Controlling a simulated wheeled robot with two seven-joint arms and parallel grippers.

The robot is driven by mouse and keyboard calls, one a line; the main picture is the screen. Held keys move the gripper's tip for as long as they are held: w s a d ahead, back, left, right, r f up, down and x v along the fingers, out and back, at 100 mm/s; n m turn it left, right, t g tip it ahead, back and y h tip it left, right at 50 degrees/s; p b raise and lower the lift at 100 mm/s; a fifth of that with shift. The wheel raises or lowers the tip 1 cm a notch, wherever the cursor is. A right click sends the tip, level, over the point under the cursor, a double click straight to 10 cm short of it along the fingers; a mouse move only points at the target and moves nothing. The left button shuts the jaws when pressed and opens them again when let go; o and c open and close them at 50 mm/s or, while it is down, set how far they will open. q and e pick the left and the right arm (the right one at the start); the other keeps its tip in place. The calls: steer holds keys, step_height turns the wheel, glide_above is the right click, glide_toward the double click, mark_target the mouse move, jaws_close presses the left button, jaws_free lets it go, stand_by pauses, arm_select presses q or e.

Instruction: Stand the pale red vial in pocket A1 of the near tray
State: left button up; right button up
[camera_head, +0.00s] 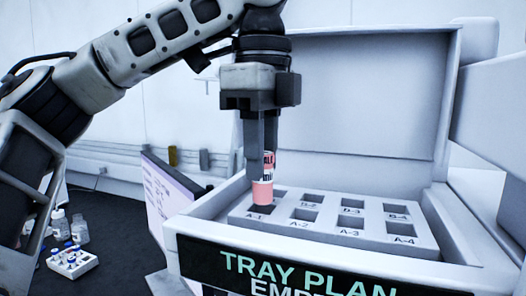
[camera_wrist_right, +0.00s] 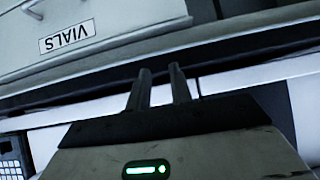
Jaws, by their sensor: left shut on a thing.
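The pale red vial (camera_head: 263,191) is upright in my left gripper (camera_head: 262,172), whose fingers are shut on its upper part. The other visible pockets of the tray look empty. In the right wrist view, my right gripper (camera_wrist_right: 160,85) has its two fingers apart with nothing between them.
The tray sits in a white case (camera_head: 205,222) with a raised lid (camera_head: 370,90) behind it. A "TRAY PLAN" sign (camera_head: 310,270) is on its front. Small bottles (camera_head: 58,222) and a white vial rack (camera_head: 72,264) stand at lower left. A "VIALS" label (camera_wrist_right: 67,36) shows in the right wrist view.

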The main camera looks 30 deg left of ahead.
mark_target(261, 202)
arm_select(q)
steer(key=shift+f, duration=0.2)
stand_by(0.5)
steer(key=shift+f+b, duration=0.6)
steer(key=shift+f, duration=0.5)
steer(key=shift+f, duration=0.2)
steer(key=shift+f, duration=0.45)
steer(key=o, duration=1.5)
steer(key=shift+c, duration=0.2)
